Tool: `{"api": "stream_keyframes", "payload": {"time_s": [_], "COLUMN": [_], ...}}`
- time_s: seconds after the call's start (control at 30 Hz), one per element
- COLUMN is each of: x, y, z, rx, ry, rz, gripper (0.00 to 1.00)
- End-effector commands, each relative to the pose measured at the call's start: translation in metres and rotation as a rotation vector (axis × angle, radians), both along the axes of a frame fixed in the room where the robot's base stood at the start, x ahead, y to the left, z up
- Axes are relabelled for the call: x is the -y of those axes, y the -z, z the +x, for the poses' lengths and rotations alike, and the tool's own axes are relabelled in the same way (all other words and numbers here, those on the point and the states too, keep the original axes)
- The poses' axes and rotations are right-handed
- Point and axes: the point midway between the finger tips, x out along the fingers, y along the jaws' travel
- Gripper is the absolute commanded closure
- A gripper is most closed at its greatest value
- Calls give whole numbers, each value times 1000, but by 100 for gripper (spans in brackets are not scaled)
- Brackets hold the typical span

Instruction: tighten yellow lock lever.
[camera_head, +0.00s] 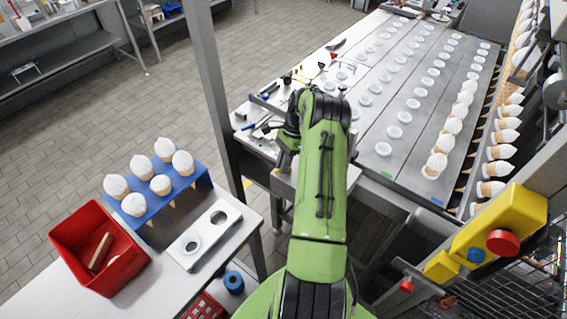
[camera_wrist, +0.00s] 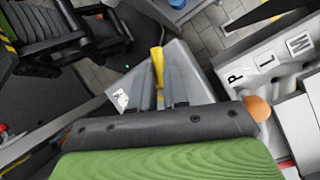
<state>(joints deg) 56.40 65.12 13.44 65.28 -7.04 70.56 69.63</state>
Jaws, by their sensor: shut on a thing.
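The yellow lock lever (camera_wrist: 157,58) shows in the wrist view as a narrow yellow handle in front of a light grey panel (camera_wrist: 190,75). My gripper (camera_wrist: 162,82) has its two dark grey fingers on either side of the lever and is shut on it. The lever's lower part is partly hidden between the fingers. In the head view my green arm reaches toward the left end of the steel conveyor table, and its wrist hides most of the gripper and the lever.
The conveyor table (camera_head: 384,149) holds several white lids and cones. Tools lie at its left end. A side table holds a red bin (camera_head: 75,235) and a blue cone rack (camera_head: 199,181). A steel post (camera_head: 211,80) stands left of my arm. A yellow control box (camera_head: 505,218) is at right.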

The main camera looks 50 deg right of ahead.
Motion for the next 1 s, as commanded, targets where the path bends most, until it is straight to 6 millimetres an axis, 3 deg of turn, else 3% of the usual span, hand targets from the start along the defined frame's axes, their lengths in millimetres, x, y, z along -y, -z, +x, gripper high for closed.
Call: {"api": "stream_keyframes", "payload": {"time_s": [0.5, 1.0], "x": [-3, -3], "y": [0, -1], "z": [-4, -6], "rx": [3, 3], "ry": [-379, -472], "rz": [-3, -3], "gripper": [100, 100]}}
